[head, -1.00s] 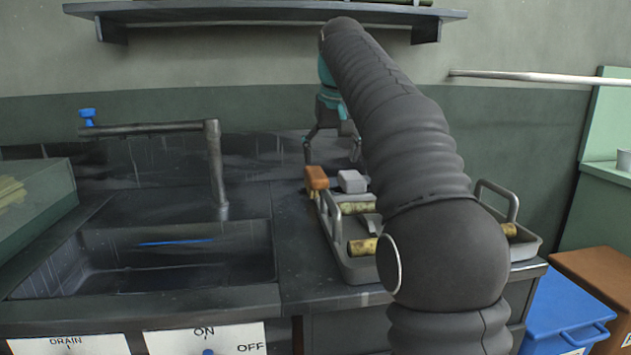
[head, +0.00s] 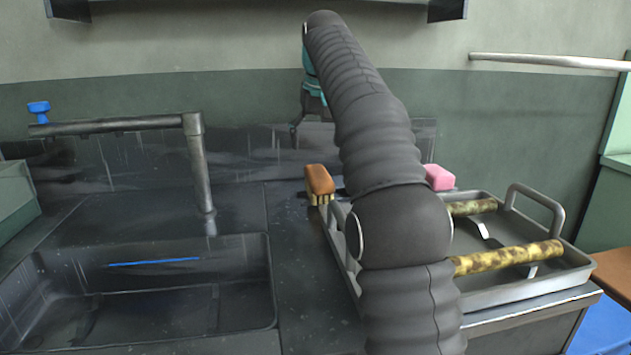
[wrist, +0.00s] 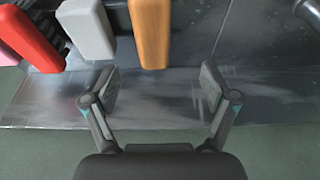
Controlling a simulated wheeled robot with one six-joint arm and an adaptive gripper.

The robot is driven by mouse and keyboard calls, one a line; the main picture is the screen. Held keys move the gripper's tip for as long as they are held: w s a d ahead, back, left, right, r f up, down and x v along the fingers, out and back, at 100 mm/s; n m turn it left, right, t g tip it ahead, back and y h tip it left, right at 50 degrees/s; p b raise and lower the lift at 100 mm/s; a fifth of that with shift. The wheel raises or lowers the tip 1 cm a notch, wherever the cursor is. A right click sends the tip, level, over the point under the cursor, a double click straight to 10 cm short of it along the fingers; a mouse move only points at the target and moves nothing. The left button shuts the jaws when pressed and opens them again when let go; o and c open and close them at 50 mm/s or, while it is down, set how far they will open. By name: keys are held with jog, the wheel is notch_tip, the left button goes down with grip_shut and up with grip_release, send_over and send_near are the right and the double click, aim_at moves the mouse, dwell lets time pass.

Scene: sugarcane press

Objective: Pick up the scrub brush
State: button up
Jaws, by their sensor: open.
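The scrub brush (head: 320,181) has an orange-brown block back and pale bristles below. It stands on the dark counter beside the left rim of the metal tray, left of my arm in the head view. In the wrist view, the brush (wrist: 151,32) is at the top centre, beyond the fingertips and roughly in line with the gap between them. My gripper (wrist: 157,88) is open and empty, apart from the brush. In the head view, my arm hides most of my gripper near the back wall; one finger shows.
A white-grey block (wrist: 86,28) and a red block (wrist: 30,40) lie close beside the brush in the wrist view. A pink block (head: 439,177) stands behind the tray (head: 552,205), which holds cane pieces (head: 508,257). The sink (head: 160,290) and faucet (head: 198,165) are left.

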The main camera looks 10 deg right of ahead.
aim_at(318, 172)
jog(key=x, duration=0.7)
jog(key=shift+d, duration=0.25)
jog(key=x, duration=0.5)
jog(key=shift+w+d+r, duration=0.15)
jog(key=shift+w+d, duration=0.05)
jog(key=shift+d, duration=0.15)
jog(key=shift+w+f, duration=0.1)
jog(key=shift+f, duration=0.15)
jog(key=shift+f, duration=0.2)
jog(key=shift+c, duration=0.2)
jog(key=c, duration=1.3)
jog(key=shift+r, duration=0.15)
jog(key=shift+c, duration=0.2)
